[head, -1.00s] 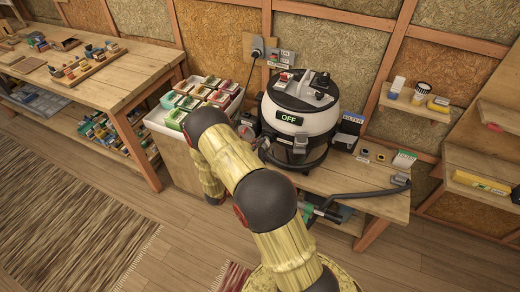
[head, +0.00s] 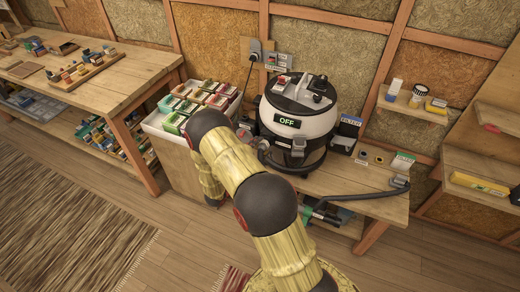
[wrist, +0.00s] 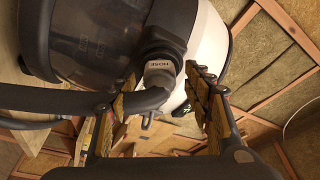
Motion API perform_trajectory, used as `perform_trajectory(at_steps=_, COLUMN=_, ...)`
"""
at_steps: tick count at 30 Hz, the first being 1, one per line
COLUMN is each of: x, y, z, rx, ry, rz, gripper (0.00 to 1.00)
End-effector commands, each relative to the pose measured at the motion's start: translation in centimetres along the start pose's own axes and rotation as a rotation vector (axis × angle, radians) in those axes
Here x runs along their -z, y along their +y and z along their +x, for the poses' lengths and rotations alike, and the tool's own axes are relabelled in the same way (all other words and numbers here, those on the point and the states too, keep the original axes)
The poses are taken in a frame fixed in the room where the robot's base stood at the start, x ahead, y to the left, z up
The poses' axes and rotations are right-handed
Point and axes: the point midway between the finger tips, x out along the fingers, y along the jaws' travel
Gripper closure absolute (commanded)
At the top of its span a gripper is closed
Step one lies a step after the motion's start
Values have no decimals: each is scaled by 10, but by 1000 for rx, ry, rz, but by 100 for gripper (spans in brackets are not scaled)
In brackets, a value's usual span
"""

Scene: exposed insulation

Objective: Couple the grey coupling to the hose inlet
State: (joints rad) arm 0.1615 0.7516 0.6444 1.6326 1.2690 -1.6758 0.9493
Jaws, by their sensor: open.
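The grey coupling (wrist: 160,78) shows in the wrist view at the end of the dark hose (wrist: 148,99). It sits up against the dark hose inlet (wrist: 165,45), which sticks out of the vacuum's body beside a "HOSE" label. I cannot tell whether it is fully seated. My gripper (wrist: 161,76) is open, one finger on each side of the coupling, with gaps to it.
The vacuum stands on a low wooden bench (head: 345,182), with the hose (head: 355,195) along its right part. A crate of coloured boxes (head: 154,124) is left of the vacuum. Small shelves (head: 415,106) are on the right wall. A long workbench (head: 100,90) is at left.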

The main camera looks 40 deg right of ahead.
Motion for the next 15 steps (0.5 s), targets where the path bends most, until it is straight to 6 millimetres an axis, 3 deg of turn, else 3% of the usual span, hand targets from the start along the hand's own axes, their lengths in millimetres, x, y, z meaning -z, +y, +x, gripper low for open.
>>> perform_trajectory(at_steps=8, x=0, y=0, z=-3, rx=0, ry=-1, rz=-1, gripper=49)
perform_trajectory(at_steps=15, x=-2, y=-1, z=-39, rx=2, ry=-5, rz=-1, gripper=49)
